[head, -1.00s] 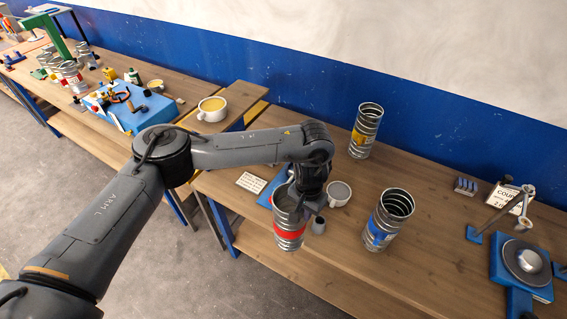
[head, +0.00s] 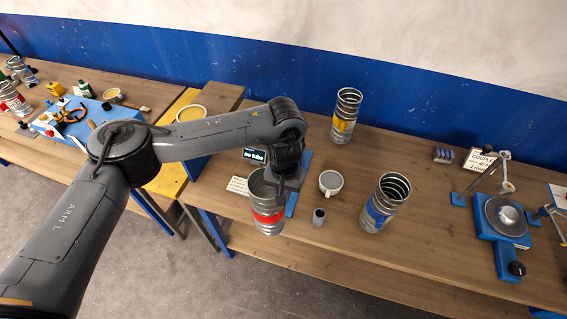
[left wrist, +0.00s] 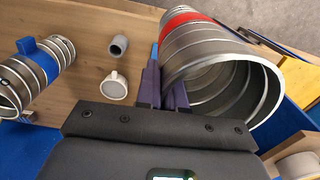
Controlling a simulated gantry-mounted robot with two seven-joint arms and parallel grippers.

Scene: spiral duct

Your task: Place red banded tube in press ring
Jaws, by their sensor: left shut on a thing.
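The red banded tube (head: 268,217) is a ribbed metal duct piece with a red band. My left gripper (head: 290,184) is shut on the wall of its upper end and holds it roughly upright at the bench's front edge. In the left wrist view, the fingers (left wrist: 163,86) pinch the rim beside the tube's open mouth (left wrist: 222,92). A white ring with a yellow inside (head: 191,112) stands at the yellow and blue stand to the left; I cannot tell for certain that it is the press ring. My right gripper is not in view.
A blue banded tube (head: 384,204) and a yellow banded tube (head: 346,116) stand on the bench, with a white mug (head: 330,183) and small grey cup (head: 319,216) nearby. A small screen (head: 255,155) stands behind the held tube. A blue fixture (head: 503,228) is at right.

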